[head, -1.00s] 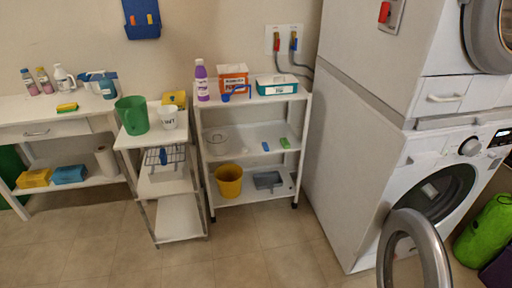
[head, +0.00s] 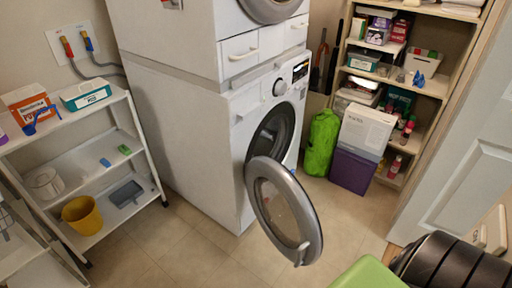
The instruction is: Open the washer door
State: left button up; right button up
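The washer (head: 210,140) is the lower white machine in the middle of the head view. Its round grey-rimmed door (head: 308,203) stands swung out from the front, towards me. The dark drum opening (head: 272,135) shows behind it. A small latch piece shows at the door's lower free edge. Neither of my grippers shows in the view, so nothing is seen touching the door.
A second machine (head: 190,42) is stacked on the washer. A white shelf rack (head: 75,160) stands at the left. A green bag (head: 321,143), a purple box (head: 352,170) and a filled shelf (head: 432,88) are at the right. The floor before the washer is clear.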

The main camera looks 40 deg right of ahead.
aim_at(306, 251)
jog(key=z, duration=1.3)
jog(key=l+u, duration=0.1)
